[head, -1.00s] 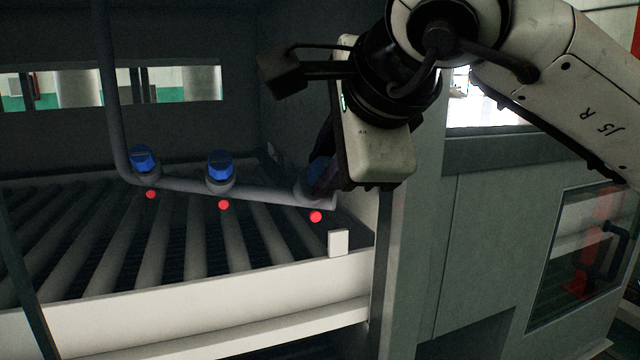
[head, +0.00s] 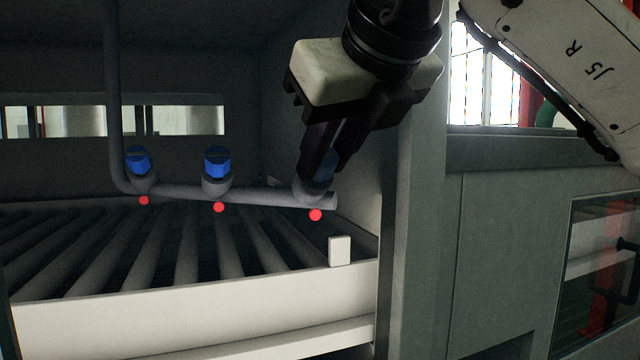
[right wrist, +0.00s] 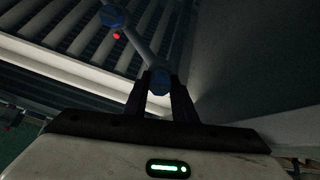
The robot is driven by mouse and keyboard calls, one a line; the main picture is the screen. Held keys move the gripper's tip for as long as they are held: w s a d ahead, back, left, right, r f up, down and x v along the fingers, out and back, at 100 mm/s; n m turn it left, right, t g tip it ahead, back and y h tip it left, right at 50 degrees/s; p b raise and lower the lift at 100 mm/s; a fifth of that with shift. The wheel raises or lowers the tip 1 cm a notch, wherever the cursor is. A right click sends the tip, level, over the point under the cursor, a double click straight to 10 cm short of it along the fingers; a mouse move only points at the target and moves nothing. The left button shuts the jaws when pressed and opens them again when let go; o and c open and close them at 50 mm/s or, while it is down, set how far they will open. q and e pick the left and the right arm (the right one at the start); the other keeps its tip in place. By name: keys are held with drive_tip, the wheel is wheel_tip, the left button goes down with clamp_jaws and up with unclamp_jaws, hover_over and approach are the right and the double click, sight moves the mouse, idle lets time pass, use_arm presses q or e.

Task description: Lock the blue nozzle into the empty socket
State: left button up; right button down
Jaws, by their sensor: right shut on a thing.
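My right gripper (head: 321,176) is at the right end of the grey spray pipe, fingers pointing down. It is shut on a blue nozzle (head: 325,183), mostly hidden by the fingers in the head view. In the right wrist view the blue nozzle (right wrist: 160,82) sits between the fingertips, at the end of the pipe. The nozzle is at the right socket (head: 306,193); how far it is seated or turned I cannot tell. Two other blue nozzles, at the left (head: 137,160) and the middle (head: 217,162), sit in their sockets. My left gripper is not in view.
A grey housing post (head: 412,220) stands close on the right.

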drive_tip(key=m+b, duration=0.1)
drive_tip(key=m, duration=0.1)
drive_tip(key=shift+m, duration=0.4)
drive_tip(key=c, duration=1.4)
unclamp_jaws()
use_arm(q)
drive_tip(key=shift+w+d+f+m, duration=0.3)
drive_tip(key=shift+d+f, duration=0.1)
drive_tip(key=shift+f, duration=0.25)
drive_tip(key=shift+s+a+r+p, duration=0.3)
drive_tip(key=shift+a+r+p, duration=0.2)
drive_tip(key=shift+p, duration=0.1)
use_arm(e)
drive_tip(key=v, duration=1)
drive_tip(key=shift+s+d+r, duration=0.1)
drive_tip(key=shift+d, duration=0.05)
